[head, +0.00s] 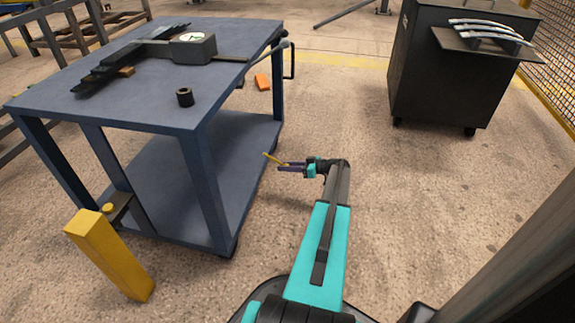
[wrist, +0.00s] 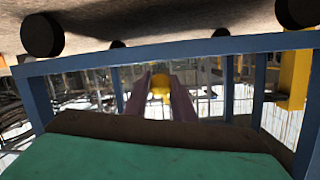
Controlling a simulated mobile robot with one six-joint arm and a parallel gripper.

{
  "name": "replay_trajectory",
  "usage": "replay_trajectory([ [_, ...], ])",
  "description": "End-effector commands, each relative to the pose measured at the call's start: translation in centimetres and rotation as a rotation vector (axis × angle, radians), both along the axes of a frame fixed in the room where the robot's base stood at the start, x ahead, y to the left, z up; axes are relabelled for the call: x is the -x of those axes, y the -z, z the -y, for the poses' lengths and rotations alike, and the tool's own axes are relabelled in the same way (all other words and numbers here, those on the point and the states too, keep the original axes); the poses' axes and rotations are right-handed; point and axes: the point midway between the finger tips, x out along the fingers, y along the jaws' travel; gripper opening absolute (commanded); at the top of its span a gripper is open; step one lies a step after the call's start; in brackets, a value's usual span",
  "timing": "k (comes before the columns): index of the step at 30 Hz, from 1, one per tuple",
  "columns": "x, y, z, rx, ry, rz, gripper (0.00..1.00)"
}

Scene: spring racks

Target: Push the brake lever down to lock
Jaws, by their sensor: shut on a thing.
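My gripper (head: 284,166) is beside the right side of a blue cart, low, near its lower shelf, pointing left. Its jaws are shut on a small yellow piece (head: 270,158), which shows as a thin stick at the fingertips. In the wrist view the two purple fingers (wrist: 160,97) stand either side of a rounded yellow shape (wrist: 160,84). Whether this is the brake lever I cannot tell. A large tilted yellow bar (head: 112,257) stands at the cart's near left, beside a dark bracket with a yellow knob (head: 109,208).
The blue cart (head: 150,112) carries a dark tool with a gauge (head: 193,48) and a black ring (head: 185,97). An orange block (head: 262,82) shows behind its right side. A black wheeled cabinet (head: 445,75) stands back right. The floor between is clear.

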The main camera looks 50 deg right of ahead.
Motion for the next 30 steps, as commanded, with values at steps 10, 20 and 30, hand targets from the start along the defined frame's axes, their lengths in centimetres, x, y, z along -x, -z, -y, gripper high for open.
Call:
replay_trajectory([
  [10,-0.9,2.0,-0.2,0.000,0.002,-0.003,0.00],
  [20,-0.9,2.1,-0.2,-0.001,0.002,-0.002,0.00],
  [30,-0.8,2.0,-0.1,-0.002,0.004,-0.001,0.41],
])
